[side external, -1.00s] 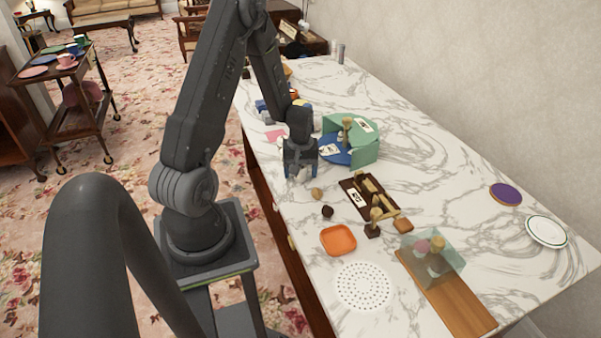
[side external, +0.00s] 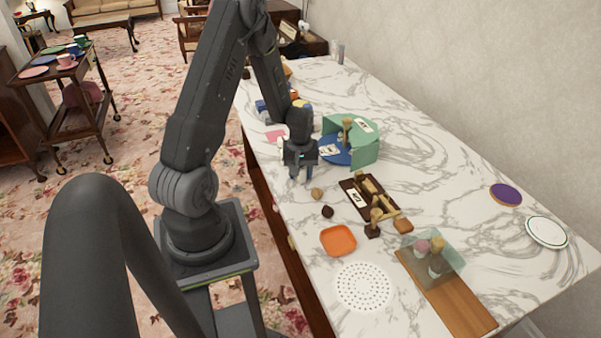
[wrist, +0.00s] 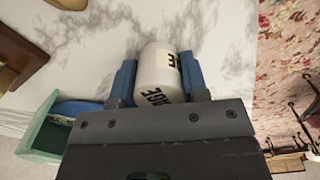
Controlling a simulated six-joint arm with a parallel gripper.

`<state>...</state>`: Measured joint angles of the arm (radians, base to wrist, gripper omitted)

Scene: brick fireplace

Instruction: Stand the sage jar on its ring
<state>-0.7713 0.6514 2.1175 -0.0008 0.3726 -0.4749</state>
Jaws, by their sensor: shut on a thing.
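The sage jar (wrist: 158,66) is a white cylinder with black lettering, of which the end "GE" shows, in the wrist view. My gripper (side external: 301,174) is shut on it, with one blue finger on each side. In the side external view the gripper is over the near left part of the marble counter, left of the green holder; the jar is mostly hidden there by the gripper. I cannot tell whether the jar touches the counter. I cannot make out its ring for certain.
A green holder (side external: 367,150) with a blue base stands close right of my gripper. A dark wooden rack (side external: 356,199), two small balls, an orange tray (side external: 338,240) and a clear-covered board (side external: 462,305) stand nearer the camera.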

